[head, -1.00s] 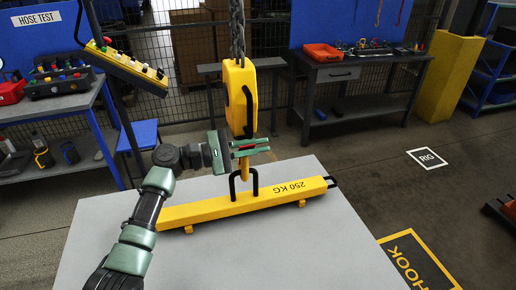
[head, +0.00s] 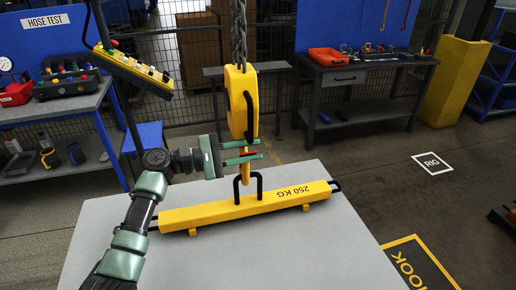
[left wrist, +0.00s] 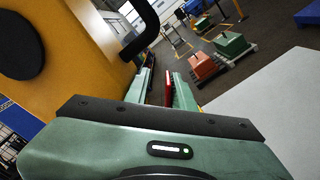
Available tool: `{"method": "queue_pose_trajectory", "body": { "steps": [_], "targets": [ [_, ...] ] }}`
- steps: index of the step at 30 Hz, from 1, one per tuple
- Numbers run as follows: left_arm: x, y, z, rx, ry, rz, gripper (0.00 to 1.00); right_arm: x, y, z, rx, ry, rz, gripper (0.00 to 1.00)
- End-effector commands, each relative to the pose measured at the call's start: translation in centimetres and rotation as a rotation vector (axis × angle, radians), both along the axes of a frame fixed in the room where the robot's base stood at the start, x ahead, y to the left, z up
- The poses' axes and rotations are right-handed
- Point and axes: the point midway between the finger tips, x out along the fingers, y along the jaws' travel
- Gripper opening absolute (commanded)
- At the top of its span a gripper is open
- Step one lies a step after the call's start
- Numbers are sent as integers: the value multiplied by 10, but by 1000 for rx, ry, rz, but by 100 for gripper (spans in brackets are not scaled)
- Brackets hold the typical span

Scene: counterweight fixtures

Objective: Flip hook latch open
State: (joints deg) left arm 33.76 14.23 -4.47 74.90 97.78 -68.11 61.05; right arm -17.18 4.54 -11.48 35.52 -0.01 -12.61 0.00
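The yellow hook block (head: 240,100) hangs on a chain above the table. A red latch (head: 249,153) shows at its lower end, by the hook (head: 245,172). My left gripper (head: 244,154) is at the hook from the left, its green fingers one above the other and apart. The red latch lies between them; a red piece also shows between the fingers in the left wrist view (left wrist: 168,90), nearer the right one. I cannot tell whether a finger touches it. Part of the hook is hidden behind the fingers. My right gripper is not in view.
A yellow 250 KG beam (head: 285,196) with a black U-shaped loop (head: 261,185) lies on the grey table (head: 300,250), just below the hook. A black handle (head: 249,115) sticks out from the block. A yellow control pendant (head: 133,70) is at the left.

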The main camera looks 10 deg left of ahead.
Motion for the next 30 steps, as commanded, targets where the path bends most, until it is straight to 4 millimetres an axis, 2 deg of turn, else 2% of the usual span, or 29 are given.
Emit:
{"method": "queue_pose_trajectory", "body": {
  "steps": [21,30],
  "targets": [
    [-19,48,0,1,-1,4,26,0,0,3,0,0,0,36],
    [-21,53,0,-1,0,2,26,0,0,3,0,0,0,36]
  ]
}}
